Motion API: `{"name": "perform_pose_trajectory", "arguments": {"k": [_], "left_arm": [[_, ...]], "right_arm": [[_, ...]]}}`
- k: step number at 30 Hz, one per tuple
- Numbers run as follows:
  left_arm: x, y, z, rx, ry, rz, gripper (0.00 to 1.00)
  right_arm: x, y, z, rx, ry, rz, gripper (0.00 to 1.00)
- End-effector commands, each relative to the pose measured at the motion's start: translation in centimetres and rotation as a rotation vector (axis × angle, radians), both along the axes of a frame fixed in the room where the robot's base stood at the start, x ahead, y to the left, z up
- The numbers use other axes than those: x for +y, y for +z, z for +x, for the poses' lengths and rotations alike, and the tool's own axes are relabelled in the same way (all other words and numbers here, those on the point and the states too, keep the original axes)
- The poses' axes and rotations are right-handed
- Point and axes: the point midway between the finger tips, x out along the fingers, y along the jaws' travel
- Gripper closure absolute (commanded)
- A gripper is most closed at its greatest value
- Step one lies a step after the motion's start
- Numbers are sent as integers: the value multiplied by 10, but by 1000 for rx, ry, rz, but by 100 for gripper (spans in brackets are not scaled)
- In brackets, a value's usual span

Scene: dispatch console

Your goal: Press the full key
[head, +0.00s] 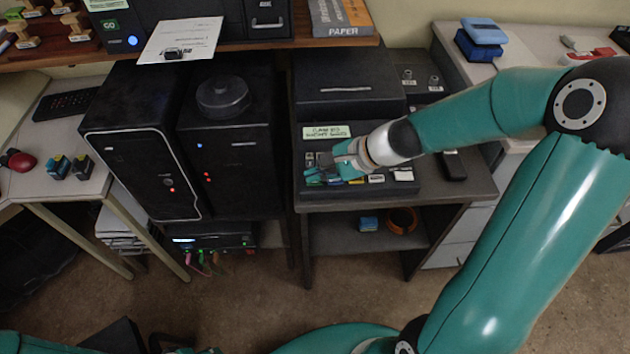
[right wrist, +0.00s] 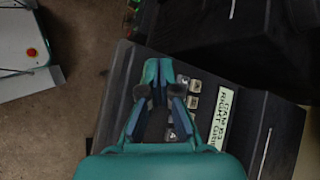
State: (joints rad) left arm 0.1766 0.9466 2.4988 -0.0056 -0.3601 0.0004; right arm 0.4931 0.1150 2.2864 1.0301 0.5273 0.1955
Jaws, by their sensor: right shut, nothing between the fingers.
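A dark console keypad (head: 312,190) with several small keys stands on the grey desk, under a pale green label (head: 326,132) that seems to read "CAM #3 RIGHT GRID". Light keys (head: 377,178) show along its front edge; their legends are too small to read, so I cannot tell which is the full key. My right gripper (head: 318,172) is shut and empty, over the left part of the keys and hiding some. In the right wrist view its fingers (right wrist: 158,72) come together beside a few keys (right wrist: 195,86); contact is unclear. My left gripper is not in view.
A black box (head: 347,95) stands behind the keypad. Two dark computer towers (head: 140,140) stand to the left. A dark handset (head: 452,166) lies to the right on the desk. A shelf below holds an orange coil (head: 401,220).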

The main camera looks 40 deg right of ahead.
Motion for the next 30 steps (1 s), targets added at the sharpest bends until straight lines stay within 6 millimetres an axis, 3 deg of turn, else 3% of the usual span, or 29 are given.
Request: {"name": "perform_pose_trajectory", "arguments": {"k": [30], "left_arm": [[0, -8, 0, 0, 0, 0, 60]], "right_arm": [[0, -7, 0, 0, 1, -1, 100]]}}
